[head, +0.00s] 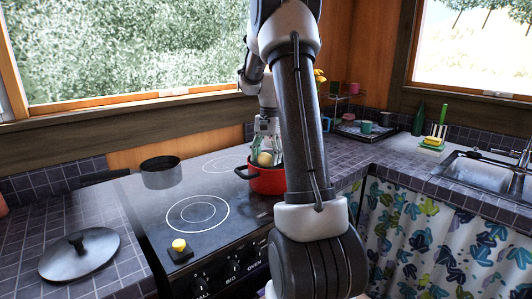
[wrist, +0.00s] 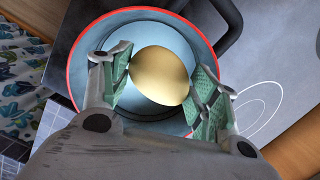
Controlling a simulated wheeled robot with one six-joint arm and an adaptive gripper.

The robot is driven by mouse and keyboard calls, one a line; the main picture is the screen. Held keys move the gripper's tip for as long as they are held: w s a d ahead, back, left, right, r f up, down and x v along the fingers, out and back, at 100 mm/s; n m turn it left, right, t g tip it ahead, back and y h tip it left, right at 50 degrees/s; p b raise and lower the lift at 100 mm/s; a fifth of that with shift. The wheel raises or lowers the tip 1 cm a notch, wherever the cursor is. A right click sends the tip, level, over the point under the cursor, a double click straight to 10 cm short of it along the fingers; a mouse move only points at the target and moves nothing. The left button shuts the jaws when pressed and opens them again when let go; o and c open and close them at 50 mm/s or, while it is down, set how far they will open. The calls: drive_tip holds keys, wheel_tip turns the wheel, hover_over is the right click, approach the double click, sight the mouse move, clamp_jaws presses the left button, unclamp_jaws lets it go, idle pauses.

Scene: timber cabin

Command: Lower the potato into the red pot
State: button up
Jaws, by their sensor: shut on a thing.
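The potato (wrist: 161,75) is a smooth yellow-tan lump between the two green-padded fingers of my gripper (wrist: 160,82). My gripper is shut on it. In the head view the potato (head: 265,158) shows at the mouth of the red pot (head: 266,183), under my gripper (head: 266,147). The wrist view looks down into the pot, whose red rim (wrist: 73,80) surrounds the potato and whose inside is blue-grey. I cannot tell whether the potato touches the pot's bottom. My arm hides the pot's right side in the head view.
The pot stands on a black cooktop (head: 190,190). A dark grey pot (head: 161,173) stands at its back left. A grey lid (head: 80,252) lies on the tiled counter at left. A yellow-topped block (head: 179,248) sits at the cooktop's front. The sink (head: 482,172) is far right.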

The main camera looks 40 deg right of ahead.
sight(266, 164)
drive_tip(key=shift+f, duration=1.6)
drive_tip(key=shift+f, duration=0.1)
drive_tip(key=o, duration=1.2)
drive_tip(key=shift+c, duration=0.2)
drive_tip(key=r, duration=0.4)
drive_tip(key=d+r, duration=0.1)
drive_tip(key=r, duration=0.7)
drive_tip(key=shift+w+d, duration=0.3)
drive_tip(key=shift+d, duration=0.05)
